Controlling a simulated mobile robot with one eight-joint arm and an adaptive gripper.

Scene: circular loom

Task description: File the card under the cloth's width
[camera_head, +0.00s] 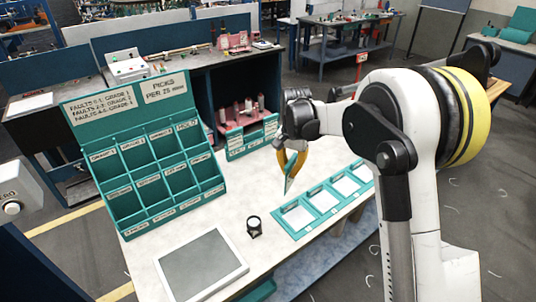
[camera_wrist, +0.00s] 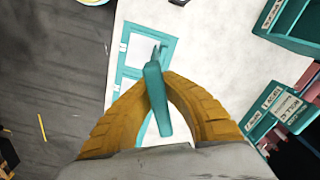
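My gripper (camera_head: 290,172), with yellow fingers, is above the worktable beside the teal frame strip. In the wrist view the fingers (camera_wrist: 160,92) close around a slim teal tool (camera_wrist: 155,90) with a small forked dark tip, held above the strip. The teal strip (camera_head: 292,235) has several windows with white panels; I cannot tell if any is the card. A teal pigeonhole rack (camera_head: 118,238) stands at left, with several labelled compartments. Its header signs (camera_head: 98,104) read about fault grades and picks per 25 mm. The compartment labels are too small to read surely.
A small dark magnifier stand (camera_head: 254,227) stands mid-table. A grey panel with a white frame (camera_head: 203,264) lies at the front. A teal holder with pink spools (camera_head: 248,128) stands at the back. Bare table lies between rack and magnifier.

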